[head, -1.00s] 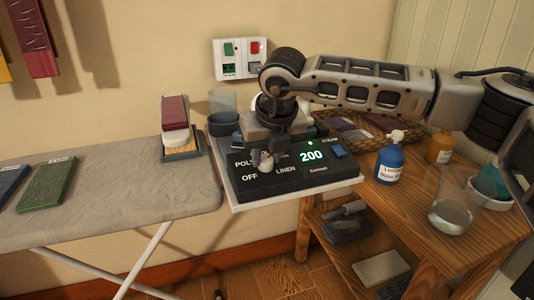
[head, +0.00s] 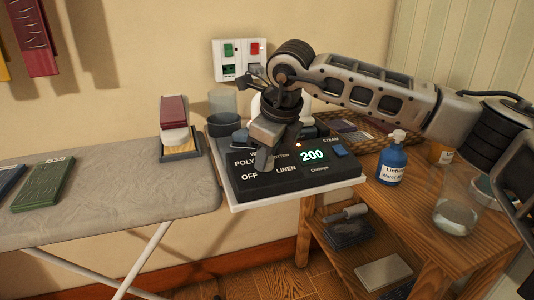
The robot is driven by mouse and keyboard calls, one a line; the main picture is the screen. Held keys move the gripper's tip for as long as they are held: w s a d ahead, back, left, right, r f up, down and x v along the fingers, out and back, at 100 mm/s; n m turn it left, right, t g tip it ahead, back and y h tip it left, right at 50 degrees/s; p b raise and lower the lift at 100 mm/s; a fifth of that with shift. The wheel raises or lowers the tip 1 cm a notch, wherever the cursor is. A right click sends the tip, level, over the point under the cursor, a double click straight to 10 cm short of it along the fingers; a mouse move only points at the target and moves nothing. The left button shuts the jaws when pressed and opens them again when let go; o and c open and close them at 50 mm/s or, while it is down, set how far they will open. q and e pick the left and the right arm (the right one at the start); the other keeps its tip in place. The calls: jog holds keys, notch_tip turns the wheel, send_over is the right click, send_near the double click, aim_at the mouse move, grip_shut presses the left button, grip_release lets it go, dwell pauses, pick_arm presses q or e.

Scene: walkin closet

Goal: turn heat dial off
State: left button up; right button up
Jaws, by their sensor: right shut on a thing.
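The dark control panel (head: 318,184) sits on a white board at the right end of the ironing board. Its labels include OFF, LINEN, STEAM and part of a POLY word, and its green display (head: 312,155) reads 200. A small red light (head: 298,145) glows above the display. My right gripper (head: 262,162) points down onto the panel between OFF and the display, shut on the heat dial. The gripper hides the dial, so I cannot tell which way it points. My left gripper is not in view.
A wall outlet with green and red switches (head: 238,59) is behind. A blue bottle (head: 391,161) and a glass of liquid (head: 456,211) stand on the wooden table at right. The grey ironing board (head: 120,190) is mostly clear.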

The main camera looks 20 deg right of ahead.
jog(key=n, duration=0.4)
jog(key=shift+r+n+p, duration=0.1)
jog(key=shift+n+p, duration=0.2)
jog(key=shift+n, duration=0.1)
jog(key=n+p, duration=0.1)
jog(key=n, duration=0.2)
jog(key=shift+n+g, duration=0.3)
jog(key=shift+g, duration=0.1)
jog(key=n+p, duration=0.1)
jog(key=n, duration=0.2)
jog(key=shift+n, duration=0.3)
jog(key=n, duration=0.2)
jog(key=shift+n+g+p, duration=0.3)
jog(key=shift+n, duration=0.1)
jog(key=n+p, duration=0.1)
jog(key=n, duration=0.7)
jog(key=shift+g+p, duration=0.3)
jog(key=shift+p, duration=0.1)
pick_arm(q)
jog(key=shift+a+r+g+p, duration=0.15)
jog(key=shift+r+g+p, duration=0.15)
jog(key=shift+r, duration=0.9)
pick_arm(e)
jog(key=shift+n+h, duration=0.4)
jog(key=shift+n, duration=1.6)
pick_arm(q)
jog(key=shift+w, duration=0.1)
